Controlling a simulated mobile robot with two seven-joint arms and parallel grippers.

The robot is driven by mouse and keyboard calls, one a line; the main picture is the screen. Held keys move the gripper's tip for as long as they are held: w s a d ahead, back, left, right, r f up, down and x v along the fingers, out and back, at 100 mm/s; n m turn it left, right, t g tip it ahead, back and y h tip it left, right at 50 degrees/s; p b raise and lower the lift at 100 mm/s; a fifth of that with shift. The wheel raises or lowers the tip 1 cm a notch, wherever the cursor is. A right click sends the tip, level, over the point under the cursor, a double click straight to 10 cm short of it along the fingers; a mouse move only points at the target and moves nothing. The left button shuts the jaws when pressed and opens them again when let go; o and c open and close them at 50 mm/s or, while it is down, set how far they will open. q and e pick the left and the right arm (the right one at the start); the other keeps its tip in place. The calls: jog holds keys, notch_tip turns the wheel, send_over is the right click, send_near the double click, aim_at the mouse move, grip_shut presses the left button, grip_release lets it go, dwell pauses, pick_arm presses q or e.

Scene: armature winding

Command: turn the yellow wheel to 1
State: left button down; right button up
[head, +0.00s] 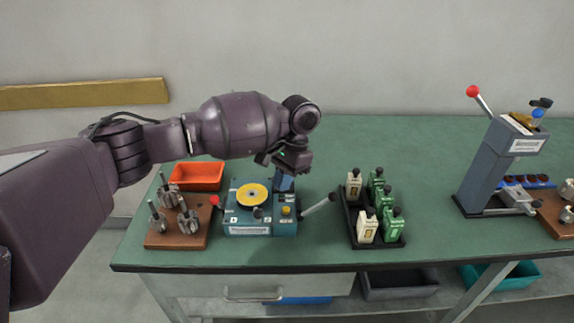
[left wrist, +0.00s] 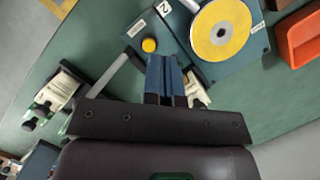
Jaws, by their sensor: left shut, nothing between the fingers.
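The yellow wheel (head: 252,195) is a flat disc with a dark centre on top of a teal box (head: 247,228) on the green bench. It also shows in the left wrist view (left wrist: 221,31), where a white label with a number, seemingly 2, lies beside it. In the head view, small number labels on the box are too small to read surely. My left gripper (head: 284,184) is shut and empty, above the right rear of the box, to the right of the wheel and apart from it. Its blue fingers (left wrist: 166,78) are together in the left wrist view. My right gripper is not in view.
A red-knobbed lever (head: 215,201) and a grey lever (head: 318,206) stick out from the box. An orange tray (head: 197,176) stands behind left, a brown block with metal parts (head: 178,238) at left. A black tray (head: 379,243) holds bobbins at right. A press (head: 487,165) stands far right.

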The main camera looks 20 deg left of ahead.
aim_at(257, 199)
pick_arm(q)
jog(key=s+a+f, duration=0.2)
jog(key=shift+s+f, duration=0.25)
jog(key=shift+s, duration=0.15)
jog(key=shift+s+a, duration=0.15)
jog(key=shift+s, duration=0.15)
jog(key=shift+s+a+f, duration=0.1)
jog(key=shift+s+f, duration=0.1)
